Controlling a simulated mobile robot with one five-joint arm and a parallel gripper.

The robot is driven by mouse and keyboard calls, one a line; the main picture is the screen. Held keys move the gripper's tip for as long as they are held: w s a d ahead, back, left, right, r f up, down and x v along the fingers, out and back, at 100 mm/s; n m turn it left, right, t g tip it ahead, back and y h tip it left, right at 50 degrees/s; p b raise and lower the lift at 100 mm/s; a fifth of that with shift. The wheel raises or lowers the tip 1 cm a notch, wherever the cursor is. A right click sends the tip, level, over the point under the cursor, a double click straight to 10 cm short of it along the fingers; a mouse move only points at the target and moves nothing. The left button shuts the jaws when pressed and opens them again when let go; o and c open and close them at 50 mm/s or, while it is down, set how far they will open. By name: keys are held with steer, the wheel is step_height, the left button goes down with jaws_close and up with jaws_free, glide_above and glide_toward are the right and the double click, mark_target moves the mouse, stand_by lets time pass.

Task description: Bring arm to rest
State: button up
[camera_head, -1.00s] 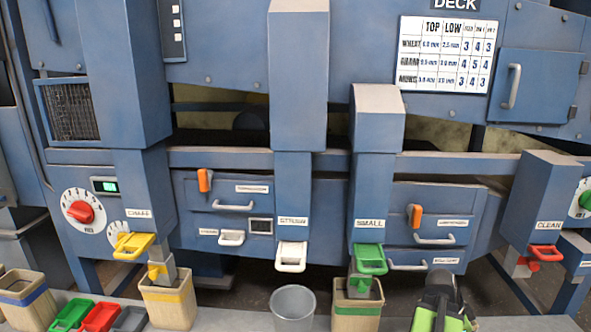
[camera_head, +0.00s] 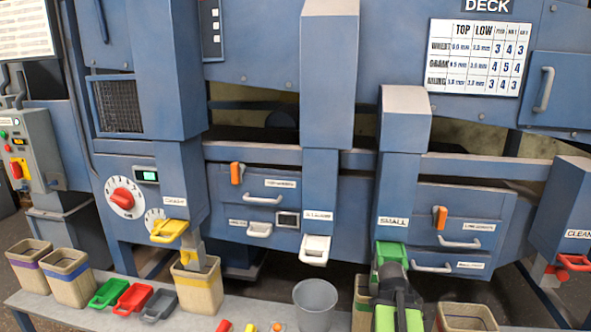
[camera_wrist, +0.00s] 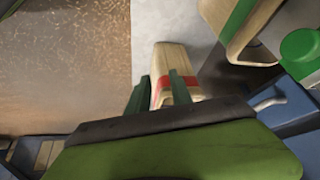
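My gripper (camera_wrist: 159,84) shows in the wrist view with two dark green fingers set apart. Nothing is held between them. A wooden bin with a red band (camera_wrist: 170,60) shows beyond and between the fingers, apart from them as far as I can tell. In the head view my green and black arm (camera_head: 398,305) rises at the bottom right of centre. It overlaps the green SMALL slide (camera_head: 388,252) and part of the bin below it. I cannot tell from this whether the arm touches either. The fingertips are not clear in the head view.
A grey bucket (camera_head: 315,303) stands left of my arm on the bench. Another bin (camera_head: 466,318) is to the right. The white slide (camera_head: 315,250), yellow slide (camera_head: 169,231) and red slide (camera_head: 574,262) jut from the blue machine. Coloured trays (camera_head: 131,298) lie at left.

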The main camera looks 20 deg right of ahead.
steer(key=w+a+f+n+t+y, duration=0.1)
steer(key=w+a+n, duration=0.4)
steer(key=a, duration=0.7)
steer(key=w+a+f+n+t+y, duration=0.1)
steer(key=w+a+n, duration=0.2)
steer(key=w+a, duration=0.75)
steer(key=s+a+n+g+y, duration=0.1)
steer(key=s+a+n+y, duration=0.1)
steer(key=a+n, duration=0.6)
steer(key=s+a+n+y, duration=0.2)
steer(key=s+a+n, duration=0.15)
steer(key=a, duration=0.85)
step_height(320, 180, up, 18)
steer(key=w+p, duration=0.1)
steer(key=p, duration=1.7)
steer(key=shift+f+n, duration=0.2)
steer(key=shift+n, duration=0.25)
steer(key=shift+a, duration=0.1)
